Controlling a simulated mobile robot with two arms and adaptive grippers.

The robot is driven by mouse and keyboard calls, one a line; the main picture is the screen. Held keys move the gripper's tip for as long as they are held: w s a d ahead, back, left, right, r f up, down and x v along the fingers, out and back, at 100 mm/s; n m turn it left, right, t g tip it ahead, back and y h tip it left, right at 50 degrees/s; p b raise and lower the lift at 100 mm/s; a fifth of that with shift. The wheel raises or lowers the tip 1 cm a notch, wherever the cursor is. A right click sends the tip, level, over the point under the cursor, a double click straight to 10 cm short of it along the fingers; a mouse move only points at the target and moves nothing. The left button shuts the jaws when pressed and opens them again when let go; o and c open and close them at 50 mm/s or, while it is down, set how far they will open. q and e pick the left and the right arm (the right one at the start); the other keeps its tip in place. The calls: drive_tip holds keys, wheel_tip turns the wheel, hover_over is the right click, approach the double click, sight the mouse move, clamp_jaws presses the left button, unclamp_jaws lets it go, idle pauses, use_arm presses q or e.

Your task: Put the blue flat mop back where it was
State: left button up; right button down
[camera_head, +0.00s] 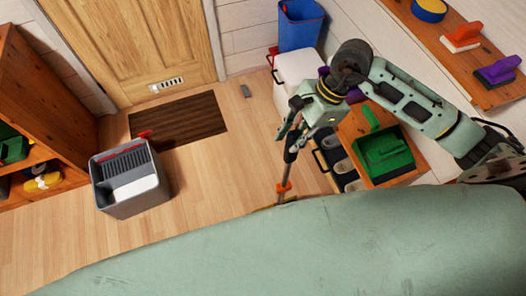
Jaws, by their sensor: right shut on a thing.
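My right gripper (293,126) reaches in from the right and is shut on the upper part of a dark mop pole (288,165). The pole points down towards the floor and has an orange joint (284,187) low on it. A bit of yellow shows below the joint at the edge of my pale green body. The mop head is mostly hidden behind my body, and I see no blue on it. My left gripper is not in view.
A grey wringer bucket (152,198) stands on the floor at left, near a brown doormat (205,116). A blue bin (300,30) and white bin (291,70) stand by the back wall. A green dustpan (383,155) is beside my right arm. The middle floor is clear.

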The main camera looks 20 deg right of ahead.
drive_tip(key=w+a+f+p, duration=0.3)
drive_tip(key=w+a+f, duration=0.3)
drive_tip(key=f, duration=0.3)
drive_tip(key=shift+w, duration=0.2)
drive_tip(key=shift+a+f, duration=0.1)
drive_tip(key=shift+f, duration=0.05)
drive_tip(key=shift+s+f+b, duration=0.25)
drive_tip(key=shift+f+b, duration=0.4)
drive_tip(key=shift+b, duration=0.15)
drive_tip(key=c, duration=1.8)
unclamp_jaws()
drive_tip(key=shift+s+f, duration=0.1)
drive_tip(key=shift+f, duration=0.05)
drive_tip(key=shift+c, duration=0.2)
drive_tip(key=o, duration=0.3)
drive_tip(key=shift+w, duration=0.25)
